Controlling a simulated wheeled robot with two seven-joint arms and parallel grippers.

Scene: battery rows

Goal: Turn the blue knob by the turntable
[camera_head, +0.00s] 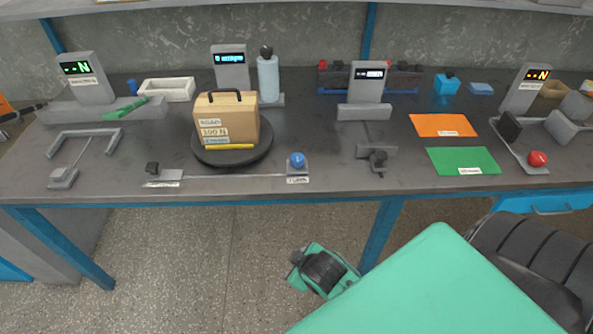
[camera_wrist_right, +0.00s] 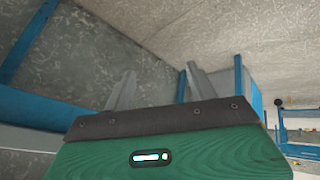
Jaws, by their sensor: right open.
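The blue knob (camera_head: 297,160) sits on a small grey base with a label at the bench's front edge. It is just right of the turntable (camera_head: 232,157), a dark round disc. A brown box (camera_head: 229,118) with a black handle and a label stands on the turntable. A thin rod runs left from the knob's base to a small dark block (camera_head: 152,168). My right gripper (camera_wrist_right: 160,70) is open and empty in the right wrist view, its two grey fingers apart, away from the knob. My left gripper is not seen.
A yellow strip (camera_head: 229,147) lies at the box's front. A red knob (camera_head: 537,158) is at the right. Behind stand grey displays and a bottle (camera_head: 268,79). Orange (camera_head: 443,125) and green (camera_head: 463,161) mats lie right. The bench front right of the blue knob is partly clear.

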